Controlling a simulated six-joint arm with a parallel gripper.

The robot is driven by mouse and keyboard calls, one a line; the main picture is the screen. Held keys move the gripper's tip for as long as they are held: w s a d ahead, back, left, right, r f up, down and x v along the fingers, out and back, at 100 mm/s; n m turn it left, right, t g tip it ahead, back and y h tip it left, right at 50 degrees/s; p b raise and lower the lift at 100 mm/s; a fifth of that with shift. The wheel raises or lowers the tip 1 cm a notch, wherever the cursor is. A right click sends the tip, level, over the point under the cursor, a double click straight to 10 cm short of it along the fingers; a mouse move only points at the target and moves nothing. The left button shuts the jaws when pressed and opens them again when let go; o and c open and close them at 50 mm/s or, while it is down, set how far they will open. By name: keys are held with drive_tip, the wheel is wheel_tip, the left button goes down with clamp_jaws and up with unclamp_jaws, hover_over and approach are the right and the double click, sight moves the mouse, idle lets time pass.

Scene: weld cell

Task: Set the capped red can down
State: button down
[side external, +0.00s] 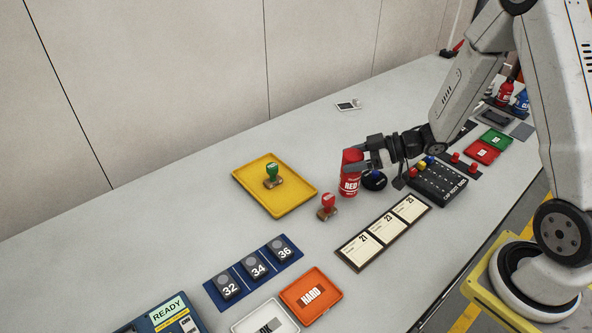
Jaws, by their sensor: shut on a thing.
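My gripper (356,165) reaches in from the right and is shut on the capped red can (350,186), which bears the word RED. The can is upright, with its upper part between the fingers. Its base is close to the table (225,235); I cannot tell whether it touches.
A red-handled stamp (328,206) stands left of the can. The yellow tray (308,203) holds a green-handled stamp (272,174). A date board (384,233) lies in front, and a black cap rack (440,187) stands right.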

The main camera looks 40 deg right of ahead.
drive_tip(key=shift+f, duration=1.65)
drive_tip(key=shift+f, duration=0.1)
unclamp_jaws()
drive_tip(key=shift+s+d+r, duration=0.25)
drive_tip(key=shift+d+r, duration=0.05)
drive_tip(key=v, duration=1.1)
drive_tip(key=shift+s+r, duration=0.1)
